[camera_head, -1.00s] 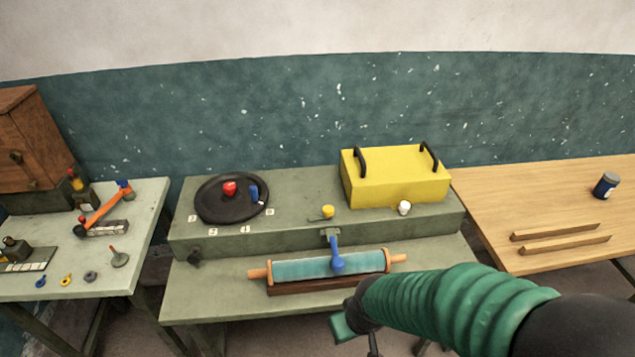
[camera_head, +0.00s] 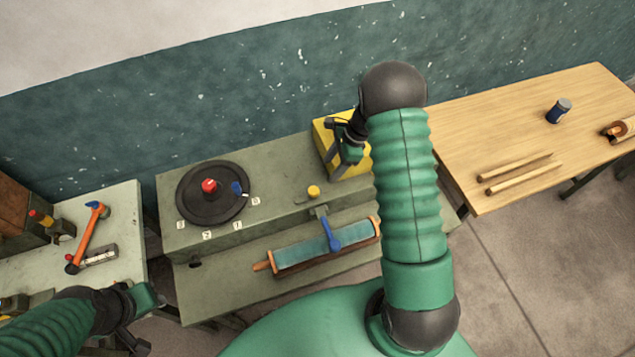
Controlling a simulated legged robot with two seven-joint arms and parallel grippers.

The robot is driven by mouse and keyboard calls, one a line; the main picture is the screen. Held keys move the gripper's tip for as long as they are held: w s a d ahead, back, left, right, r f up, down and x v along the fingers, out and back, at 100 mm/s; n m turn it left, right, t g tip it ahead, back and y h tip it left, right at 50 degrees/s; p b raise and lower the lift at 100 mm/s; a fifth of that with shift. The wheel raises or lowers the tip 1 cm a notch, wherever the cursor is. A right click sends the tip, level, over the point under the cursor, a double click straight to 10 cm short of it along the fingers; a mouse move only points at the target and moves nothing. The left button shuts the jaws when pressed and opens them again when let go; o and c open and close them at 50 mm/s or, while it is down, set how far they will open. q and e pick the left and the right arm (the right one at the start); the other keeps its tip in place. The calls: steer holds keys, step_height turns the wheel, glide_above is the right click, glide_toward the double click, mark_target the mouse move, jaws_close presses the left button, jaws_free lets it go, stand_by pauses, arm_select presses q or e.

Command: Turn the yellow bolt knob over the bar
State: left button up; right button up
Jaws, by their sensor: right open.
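The yellow bolt knob (camera_head: 313,191) stands on the grey-green bench's raised back part, at the end of a short bar, just behind the blue-handled lever (camera_head: 329,232). My right gripper (camera_head: 345,142) is open and in front of the yellow box, above and to the right of the knob in the picture, and it touches neither knob nor bar as far as I can see.
A blue roller (camera_head: 295,253) lies at the bench front. A black dial (camera_head: 190,207) with a red knob is at the left. A wooden table (camera_head: 475,125) with two sticks is at the right.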

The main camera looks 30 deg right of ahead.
steer(key=p, duration=0.2)
glide_above(314, 190)
steer(key=d, duration=0.2)
step_height(314, 190, down, 7)
steer(key=f, duration=0.2)
steer(key=a+f+p, duration=0.1)
steer(key=shift+s+a+f, duration=0.15)
steer(key=shift+s+f, duration=0.05)
steer(key=shift+f, duration=0.6)
steer(key=shift+w, duration=0.15)
steer(key=shift+c, duration=1)
steer(key=shift+a, duration=0.2)
steer(key=c, duration=0.5)
steer(key=shift+r, duration=0.1)
jaws_close()
arm_select(q)
steer(key=r, duration=0.3)
steer(key=shift+w+a, duration=0.35)
arm_select(e)
steer(key=shift+d, duration=0.1)
